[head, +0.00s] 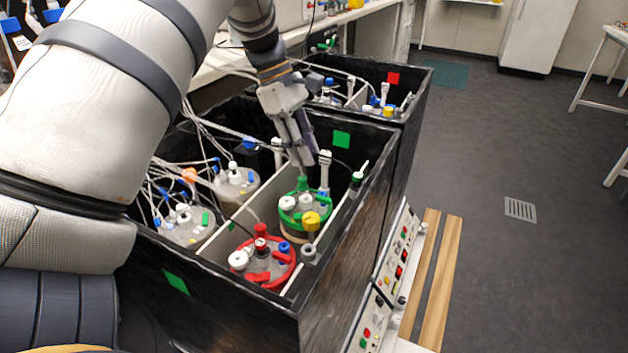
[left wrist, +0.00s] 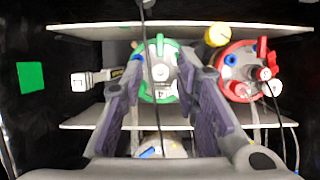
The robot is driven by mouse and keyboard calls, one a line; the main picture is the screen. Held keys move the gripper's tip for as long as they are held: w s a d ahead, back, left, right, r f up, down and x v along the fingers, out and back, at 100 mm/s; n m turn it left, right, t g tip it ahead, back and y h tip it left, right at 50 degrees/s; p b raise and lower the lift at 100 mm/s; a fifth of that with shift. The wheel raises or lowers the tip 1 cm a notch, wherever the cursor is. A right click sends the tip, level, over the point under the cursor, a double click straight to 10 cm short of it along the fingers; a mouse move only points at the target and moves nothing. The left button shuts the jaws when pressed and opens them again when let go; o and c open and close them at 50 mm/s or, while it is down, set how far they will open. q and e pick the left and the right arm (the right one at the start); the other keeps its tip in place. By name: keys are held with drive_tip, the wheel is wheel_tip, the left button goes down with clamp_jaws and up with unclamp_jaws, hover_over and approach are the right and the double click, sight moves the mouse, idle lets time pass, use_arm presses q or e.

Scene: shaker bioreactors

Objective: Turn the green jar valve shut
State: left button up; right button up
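The green-lidded jar (head: 290,222) stands in the near black box, with white caps on its lid. Its upright green valve (head: 302,183) is at the lid's far side in the head view. In the left wrist view, the green valve handle (left wrist: 160,44) points along the picture's vertical at the lid's upper edge. My left gripper (head: 304,163) points down just above the valve. In the left wrist view, its two fingers (left wrist: 163,68) are spread apart on either side of the green lid, with nothing held. Contact with the valve cannot be told. My right gripper is out of view.
Clear jars with tubes (head: 236,184) stand left of a divider. A thin black cable (left wrist: 153,50) crosses the green lid. The box walls are high.

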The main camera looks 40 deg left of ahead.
sight(326, 199)
use_arm(q)
drive_tip(key=x, duration=1)
drive_tip(key=shift+f, duration=0.15)
clamp_jaws()
